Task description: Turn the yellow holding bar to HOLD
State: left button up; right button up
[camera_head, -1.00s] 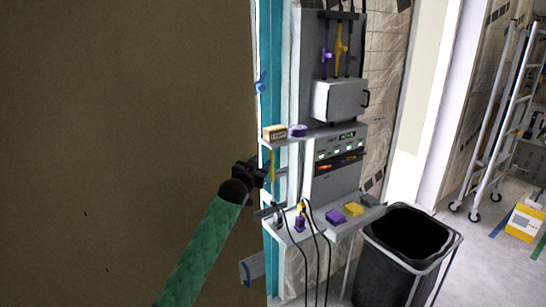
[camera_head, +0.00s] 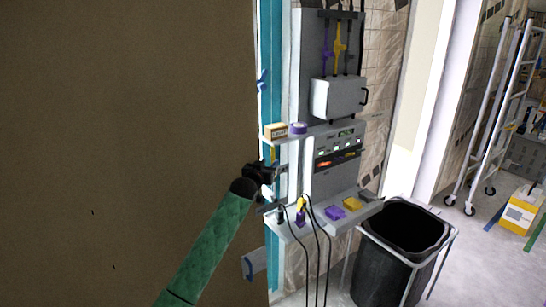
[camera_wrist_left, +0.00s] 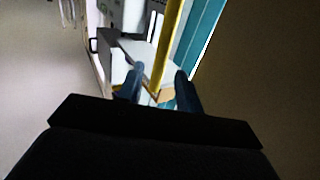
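The yellow holding bar (camera_head: 272,154) shows in the head view as a short upright strip at the teal post, just below the upper shelf. In the left wrist view the bar (camera_wrist_left: 171,42) runs down from the top edge to between the fingers. My left gripper (camera_head: 267,172) is at the bar's lower part and hides it in the head view. In the left wrist view its two fingers (camera_wrist_left: 158,84) stand apart, one on each side of the bar. I cannot tell whether either finger touches it. No HOLD mark is readable. My right gripper is out of view.
A large brown panel (camera_head: 120,130) fills the left side. The upper shelf (camera_head: 290,135) carries a small box and purple tape. The lower shelf (camera_head: 325,222) holds cables and blocks. A black bin (camera_head: 400,250) stands right of it. Floor farther right is partly open.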

aim_at(272, 160)
pick_arm(q)
jog(key=p+x, duration=0.1)
jog(key=x, duration=0.2)
jog(key=shift+w+d+r+p, duration=0.1)
jog(key=shift+w+r+p, duration=0.1)
jog(key=shift+w+p, duration=0.15)
jog(key=shift+w+d+f, duration=0.2)
jog(key=shift+w+d, duration=0.05)
jog(key=shift+w, duration=0.25)
grip_shut()
